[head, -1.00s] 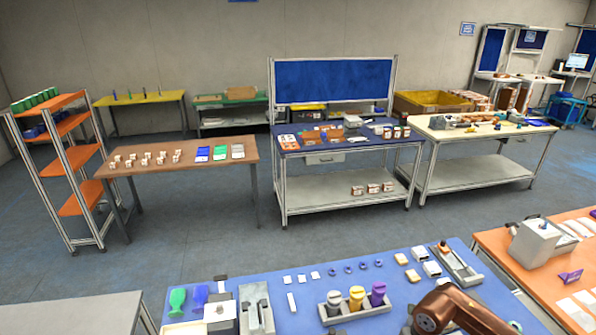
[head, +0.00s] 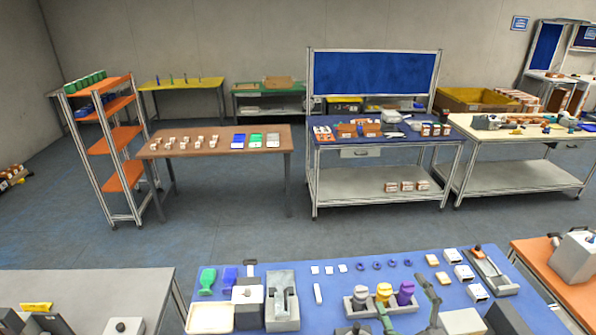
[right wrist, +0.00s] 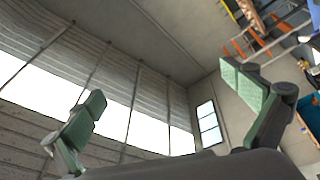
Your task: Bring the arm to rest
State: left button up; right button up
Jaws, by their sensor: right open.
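My right gripper (head: 402,292) shows at the bottom of the head view, in front of the near blue table (head: 330,293). Its two green fingers are spread apart and point upward, with nothing between them. In the right wrist view the open fingers (right wrist: 168,92) stand wide apart against a wall, bright windows and ceiling; no object is between them. The rest of my right arm is mostly cut off by the lower edge of the head view. My left gripper is not in view.
On the blue table, a grey holder (head: 352,307) carries several bottles, with a purple bottle (head: 406,291) close behind the gripper. A grey fixture (head: 282,301) stands left, white boxes (head: 464,272) right. Open floor (head: 270,237) lies beyond.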

jog(key=s+d+f+m+g+h, duration=0.2)
jog(key=d+f+m+h, duration=0.5)
jog(key=d+f+m, duration=0.15)
jog(key=s+d+f+m+g, duration=0.1)
jog(key=s+f+m+g, duration=0.1)
jog(key=s+f, duration=0.3)
jog(key=s+d+f+m+g+h, duration=0.1)
jog(key=s+d+f+m+g, duration=0.1)
jog(key=s+f+g, duration=0.3)
jog(key=s+d+f+m+g, duration=0.1)
jog(key=s+f, duration=0.5)
jog(key=f, duration=0.6)
jog(key=shift+s+d+m+g, duration=0.2)
jog(key=shift+m+g, duration=0.1)
jog(key=shift+g, duration=0.4)
jog(key=shift+s+d+m+g, duration=0.15)
jog(key=shift+m+g, duration=0.1)
jog(key=shift+g, duration=0.45)
jog(key=s+a+f+g+y, duration=0.25)
jog(key=s+a+f, duration=0.2)
jog(key=s, duration=0.45)
notch_tip(320, 180, down, 33)
jog(key=g+b, duration=0.2)
jog(key=b, duration=0.2)
jog(key=s+f+g+b, duration=0.1)
jog(key=s+f+b, duration=0.3)
jog(key=s+f, duration=1.6)
notch_tip(320, 180, down, 3)
jog(key=shift+a+f+n, duration=0.1)
jog(key=shift+a+n, duration=0.2)
